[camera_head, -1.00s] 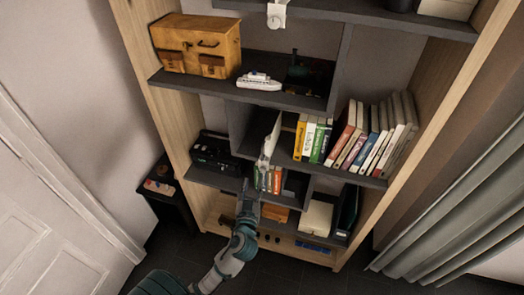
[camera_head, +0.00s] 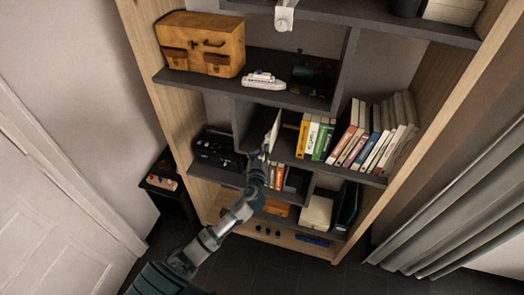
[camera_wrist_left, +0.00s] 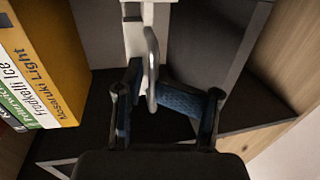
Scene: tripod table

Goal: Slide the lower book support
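The lower book support (camera_head: 273,130) is a thin white upright plate on the middle shelf, left of the row of books. In the left wrist view the white support (camera_wrist_left: 137,38) carries a curved metal handle (camera_wrist_left: 152,70). My left gripper (camera_head: 262,158) is at the lower front of the support and hides part of it. In the left wrist view my left gripper (camera_wrist_left: 160,95) is open, its blue-padded fingers spread on either side of the handle's lower end. I cannot tell whether either finger touches it. My right gripper is not in view.
Books (camera_head: 310,138) stand right of the support, with a gap between; a yellow book (camera_wrist_left: 45,55) is close on the left in the wrist view. A grey upright divider (camera_head: 243,122) stands left of the support. Another white support (camera_head: 284,17) hangs higher up.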

